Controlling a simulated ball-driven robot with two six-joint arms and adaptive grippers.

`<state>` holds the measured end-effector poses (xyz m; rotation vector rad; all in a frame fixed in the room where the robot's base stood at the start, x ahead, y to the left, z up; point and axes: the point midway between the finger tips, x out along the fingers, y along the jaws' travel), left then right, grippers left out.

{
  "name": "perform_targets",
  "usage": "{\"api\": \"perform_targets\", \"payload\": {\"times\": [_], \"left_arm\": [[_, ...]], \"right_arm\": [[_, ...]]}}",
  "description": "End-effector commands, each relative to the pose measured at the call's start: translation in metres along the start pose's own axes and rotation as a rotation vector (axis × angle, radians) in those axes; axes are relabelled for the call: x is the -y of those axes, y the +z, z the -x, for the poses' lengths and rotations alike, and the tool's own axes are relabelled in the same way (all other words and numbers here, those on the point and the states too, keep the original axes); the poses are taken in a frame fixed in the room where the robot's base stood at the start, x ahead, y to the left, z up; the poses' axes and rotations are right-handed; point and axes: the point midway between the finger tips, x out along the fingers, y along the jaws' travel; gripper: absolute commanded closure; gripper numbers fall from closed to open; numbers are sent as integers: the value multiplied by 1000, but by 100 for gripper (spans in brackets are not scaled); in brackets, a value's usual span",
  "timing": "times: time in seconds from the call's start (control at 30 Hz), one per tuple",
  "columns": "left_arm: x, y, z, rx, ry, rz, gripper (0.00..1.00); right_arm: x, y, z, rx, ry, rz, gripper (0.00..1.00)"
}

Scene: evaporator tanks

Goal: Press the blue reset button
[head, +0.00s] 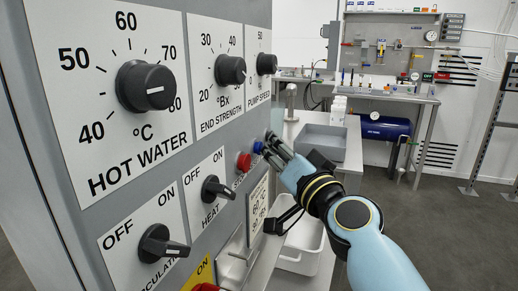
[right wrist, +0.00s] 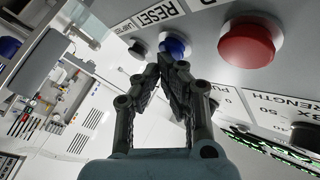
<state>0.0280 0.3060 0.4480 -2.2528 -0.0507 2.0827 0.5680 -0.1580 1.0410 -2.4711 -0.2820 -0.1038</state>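The blue reset button (head: 258,147) sits on the grey control panel, just right of a red button (head: 243,162). In the right wrist view the blue button (right wrist: 174,45) is under a RESET label (right wrist: 157,16), its lower part hidden by my fingertips. My right gripper (head: 270,145) reaches in from the right, its fingertips at the blue button. In the right wrist view the right gripper's fingers (right wrist: 166,62) meet at the tips, shut with nothing seen between them. I cannot tell whether they touch the button. My left gripper is not in view.
A large red button (right wrist: 248,42) is beside the blue one, and a small black button (right wrist: 137,48) is on its other side. Knobs (head: 148,86) and black switches (head: 160,243) stick out of the panel. A grey tray (head: 322,141) is behind my right gripper.

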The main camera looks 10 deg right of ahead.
Motion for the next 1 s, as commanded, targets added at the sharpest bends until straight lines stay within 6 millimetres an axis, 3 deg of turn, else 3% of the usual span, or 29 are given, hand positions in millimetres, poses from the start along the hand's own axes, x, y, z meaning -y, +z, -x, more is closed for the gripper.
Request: {"api": "perform_targets", "payload": {"times": [0.23,0.73,1.0], "left_arm": [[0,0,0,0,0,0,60],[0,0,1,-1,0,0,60],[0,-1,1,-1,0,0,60]], "right_arm": [[-2,-3,3,-1,0,2,100],[-28,-29,39,-1,0,4,100],[-30,-31,42,-1,0,0,100]]}}
